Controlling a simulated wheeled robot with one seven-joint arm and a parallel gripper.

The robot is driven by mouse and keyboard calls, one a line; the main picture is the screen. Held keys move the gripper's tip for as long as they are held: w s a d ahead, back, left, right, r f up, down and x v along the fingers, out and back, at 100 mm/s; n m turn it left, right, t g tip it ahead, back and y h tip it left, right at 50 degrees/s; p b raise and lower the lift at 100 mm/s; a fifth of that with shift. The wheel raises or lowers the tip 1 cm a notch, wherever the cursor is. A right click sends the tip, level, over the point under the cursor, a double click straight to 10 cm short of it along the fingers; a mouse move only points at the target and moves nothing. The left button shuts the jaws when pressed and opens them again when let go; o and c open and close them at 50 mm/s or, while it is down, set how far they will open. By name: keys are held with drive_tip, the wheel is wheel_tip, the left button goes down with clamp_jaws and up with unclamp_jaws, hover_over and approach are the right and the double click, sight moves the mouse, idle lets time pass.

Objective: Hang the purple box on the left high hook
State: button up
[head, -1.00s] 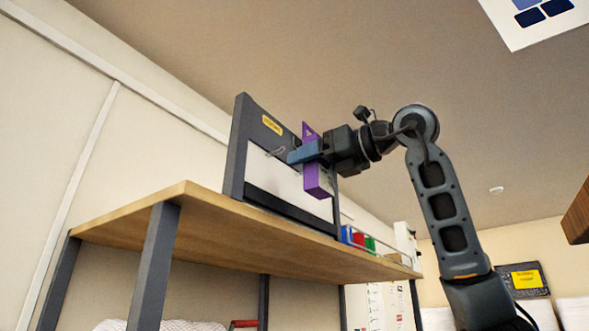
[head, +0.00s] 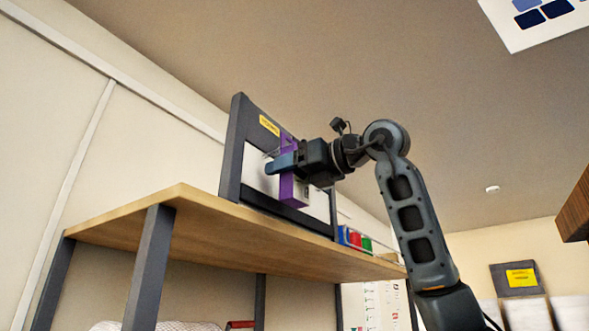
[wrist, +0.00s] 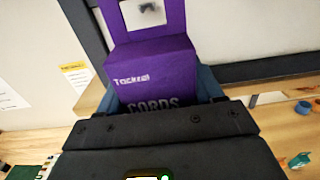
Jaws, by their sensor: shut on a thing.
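The purple box (head: 294,190) is held upright in my gripper (head: 284,163), close in front of the dark-framed white hook panel (head: 231,150) on the shelf. In the wrist view the box (wrist: 150,62) sits between the blue fingers, its hang tab (wrist: 117,18) pointing away from me. A small dark thing shows through the tab's hole; I cannot tell whether it is a hook tip or whether it passes through. A thin wire hook (head: 270,153) shows partly at the panel, just left of the box. The rest of it is hidden.
The wooden shelf (head: 150,218) runs beneath the panel. Red, blue and green items (head: 355,239) stand on it to the right. A yellow label (head: 269,125) is on the panel's top bar.

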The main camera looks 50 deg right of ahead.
sight(262, 186)
drive_tip(key=shift+w+a+f+p, duration=0.1)
drive_tip(key=shift+w+p, duration=0.4)
drive_tip(key=shift+w, duration=1.35)
drive_tip(key=shift+w+f, duration=0.3)
drive_tip(key=shift+w, duration=0.2)
drive_tip(key=shift+w+f+b, duration=0.15)
drive_tip(key=shift+b, duration=0.2)
drive_tip(key=o, duration=1)
drive_tip(key=shift+o, duration=0.9)
drive_tip(key=shift+s+f+b, duration=0.2)
drive_tip(key=shift+s+b, duration=0.25)
drive_tip(key=s+r+b, duration=0.1)
drive_tip(key=s+b, duration=0.1)
drive_tip(key=s, duration=0.5)
drive_tip(key=shift+s, duration=0.4)
